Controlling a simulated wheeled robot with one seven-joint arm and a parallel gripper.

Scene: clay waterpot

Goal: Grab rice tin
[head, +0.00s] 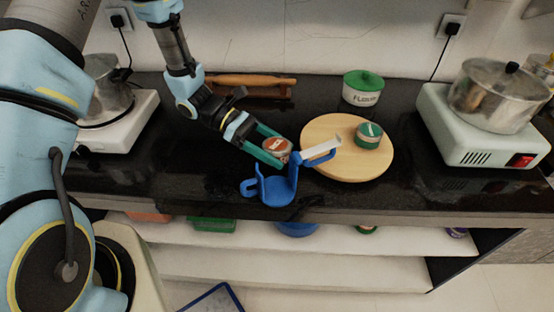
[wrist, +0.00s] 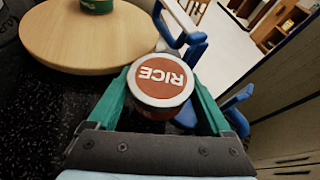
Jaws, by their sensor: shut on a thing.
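The rice tin (head: 277,147) has a brown-red lid with a white rim. My gripper (head: 268,148) has teal fingers and is shut on the tin, one finger on each side. In the wrist view my gripper (wrist: 163,100) shows the tin between the fingertips, its lower part mostly hidden. The tin is over the front part of the black counter, left of the round wooden board. I cannot tell whether its base touches the counter.
A blue holder (head: 277,188) with a white-and-blue handled piece stands close in front of the tin. The round board (head: 330,165) bears a green-lidded tin (head: 369,135). Stoves with pots flank the counter (head: 420,195).

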